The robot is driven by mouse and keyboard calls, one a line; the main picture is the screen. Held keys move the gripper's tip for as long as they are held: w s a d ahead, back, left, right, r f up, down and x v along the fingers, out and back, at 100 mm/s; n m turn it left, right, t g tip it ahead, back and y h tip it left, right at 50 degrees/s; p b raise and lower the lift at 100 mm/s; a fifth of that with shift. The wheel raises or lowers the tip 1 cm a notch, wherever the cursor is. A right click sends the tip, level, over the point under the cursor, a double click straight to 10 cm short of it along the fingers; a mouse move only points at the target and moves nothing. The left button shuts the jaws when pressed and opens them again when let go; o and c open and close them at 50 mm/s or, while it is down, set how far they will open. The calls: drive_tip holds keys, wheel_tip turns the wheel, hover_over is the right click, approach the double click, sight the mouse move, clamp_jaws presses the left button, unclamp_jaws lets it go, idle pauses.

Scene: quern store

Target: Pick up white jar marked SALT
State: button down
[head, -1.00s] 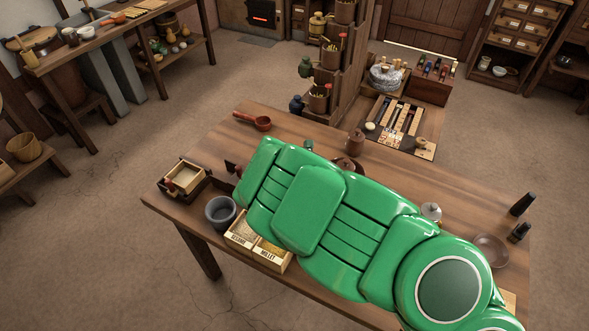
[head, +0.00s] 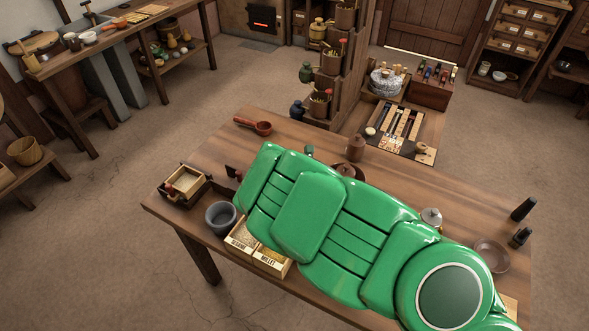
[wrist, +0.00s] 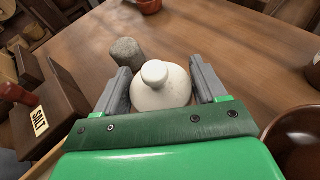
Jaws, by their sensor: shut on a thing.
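In the wrist view, a white round jar (wrist: 162,92) with a knobbed lid stands between the grey fingers of my gripper (wrist: 159,72). The fingers are shut on it, one at each side. No marking shows on the part of the jar that I see. A SALT label (wrist: 40,122) shows on a dark wooden box face to the left. In the head view my green arm covers the middle of the table, and I cannot see the gripper or the held jar there.
In the wrist view, a grey cylinder (wrist: 127,53) stands just beyond the left finger and a brown bowl (wrist: 291,135) at right. In the head view, a grey pot (head: 220,217) and grain boxes (head: 272,261) sit by the table's front edge.

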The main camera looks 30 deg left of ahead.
drive_tip(key=shift+r, duration=5.05)
